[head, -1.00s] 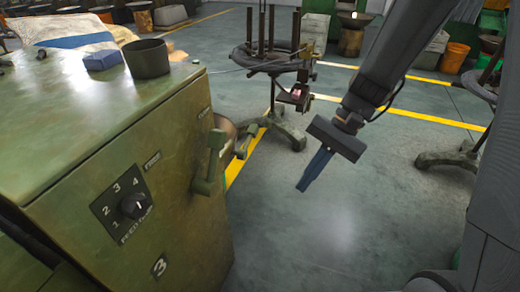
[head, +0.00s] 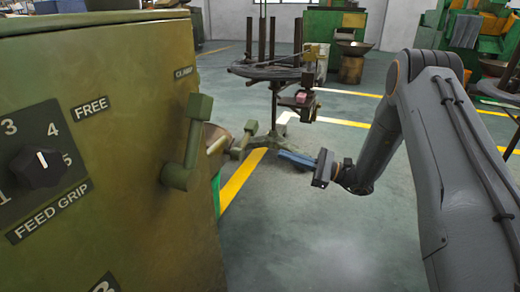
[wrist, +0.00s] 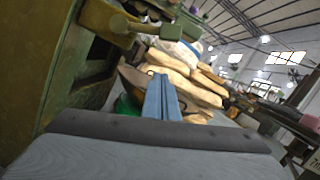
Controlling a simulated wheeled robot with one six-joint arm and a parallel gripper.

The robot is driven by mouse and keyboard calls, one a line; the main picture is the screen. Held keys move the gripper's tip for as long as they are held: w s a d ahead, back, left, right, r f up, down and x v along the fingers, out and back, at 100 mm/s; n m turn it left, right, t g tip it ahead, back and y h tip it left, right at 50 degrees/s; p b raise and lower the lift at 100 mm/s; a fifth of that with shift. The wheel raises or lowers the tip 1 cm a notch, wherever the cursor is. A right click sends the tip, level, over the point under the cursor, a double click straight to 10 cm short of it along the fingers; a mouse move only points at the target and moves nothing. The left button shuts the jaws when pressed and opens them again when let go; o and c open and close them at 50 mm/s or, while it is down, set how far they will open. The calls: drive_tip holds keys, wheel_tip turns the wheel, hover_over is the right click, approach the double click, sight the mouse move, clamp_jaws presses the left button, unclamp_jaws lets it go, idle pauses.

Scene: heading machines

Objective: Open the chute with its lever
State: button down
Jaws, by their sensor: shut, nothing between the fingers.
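The green machine (head: 120,130) fills the left of the head view. A green lever (head: 190,150) with a block knob at its top stands on its right-hand face. A second block-ended handle (head: 244,138) shows behind it beside a brownish round part (head: 216,142); I cannot tell which of these is the chute's. My gripper (head: 284,154) is to the right of both, apart from them, with blue fingers shut, empty and pointing left. In the wrist view the shut fingers (wrist: 160,88) point ahead, and a green lever (wrist: 125,22) shows at upper left.
A feed grip dial (head: 38,165) is on the machine's front. A round stand (head: 275,72) with upright rods is behind my gripper. Pale sacks (wrist: 185,75) lie ahead in the wrist view. The floor (head: 290,235) in front of my gripper is clear.

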drive_tip(key=shift+w+d+f, duration=0.15)
drive_tip(key=shift+w+d, duration=0.05)
drive_tip(key=shift+w, duration=0.1)
drive_tip(key=w+a+r+b, duration=0.1)
drive_tip(key=a+r+b, duration=0.2)
drive_tip(key=a+r, duration=0.3)
drive_tip(key=shift+a+b, duration=0.4)
drive_tip(key=shift+a, duration=1.55)
drive_tip(key=shift+w, duration=0.1)
drive_tip(key=shift+a, duration=0.1)
